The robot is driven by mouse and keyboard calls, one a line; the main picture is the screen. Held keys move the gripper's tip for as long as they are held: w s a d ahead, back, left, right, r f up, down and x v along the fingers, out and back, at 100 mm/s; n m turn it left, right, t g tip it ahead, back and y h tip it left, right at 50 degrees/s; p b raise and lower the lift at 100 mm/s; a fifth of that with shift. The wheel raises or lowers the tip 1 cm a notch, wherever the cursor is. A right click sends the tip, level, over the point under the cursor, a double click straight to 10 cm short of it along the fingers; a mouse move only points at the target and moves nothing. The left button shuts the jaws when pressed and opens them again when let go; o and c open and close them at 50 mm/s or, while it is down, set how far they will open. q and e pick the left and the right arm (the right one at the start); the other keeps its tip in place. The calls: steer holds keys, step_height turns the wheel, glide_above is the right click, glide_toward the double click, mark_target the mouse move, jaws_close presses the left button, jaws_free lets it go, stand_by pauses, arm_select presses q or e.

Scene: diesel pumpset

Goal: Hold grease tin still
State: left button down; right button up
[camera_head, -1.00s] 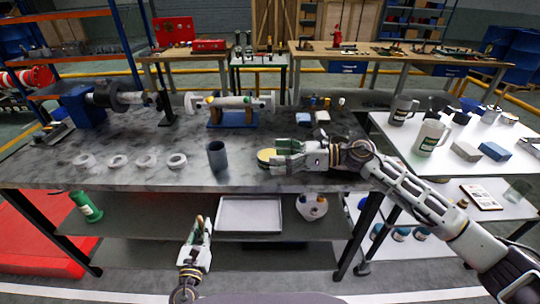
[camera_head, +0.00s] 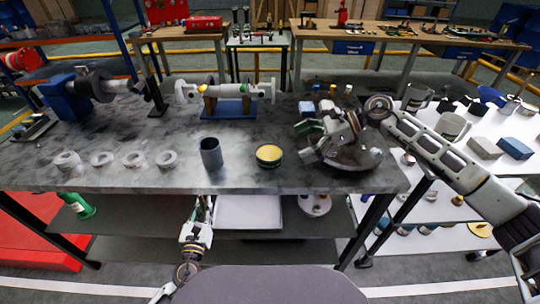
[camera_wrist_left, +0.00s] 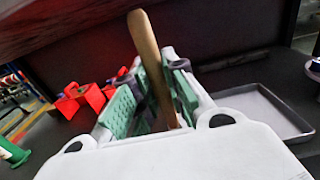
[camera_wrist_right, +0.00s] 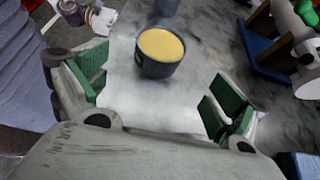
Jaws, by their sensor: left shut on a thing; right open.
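The grease tin (camera_head: 269,156), a short dark round tin with yellow grease showing at its open top, stands upright on the grey worktop. My right gripper (camera_head: 310,136) is open and empty, to the right of the tin and apart from it. In the right wrist view the tin (camera_wrist_right: 160,56) appears ahead, between the spread green-padded fingers (camera_wrist_right: 158,92) but beyond their tips. My left gripper (camera_head: 202,210) is low at the front edge of the worktop. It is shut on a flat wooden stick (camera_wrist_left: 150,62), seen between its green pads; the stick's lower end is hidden.
A grey cup (camera_head: 211,154) stands left of the tin, with several pale rings (camera_head: 133,159) further left. A shaft assembly rests on a blue stand (camera_head: 229,109) behind. A white tray (camera_head: 248,214) lies on the shelf below. The worktop between cup and tin is clear.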

mark_target(277, 153)
steer(key=shift+a+f, duration=0.1)
steer(key=shift+a, duration=0.1)
steer(key=shift+x, duration=2.95)
arm_select(q)
steer(key=shift+f+b, duration=0.75)
arm_select(e)
steer(key=shift+x, duration=1.85)
steer(key=shift+c, duration=0.5)
steer(key=shift+c, duration=0.3)
steer(key=c, duration=1.1)
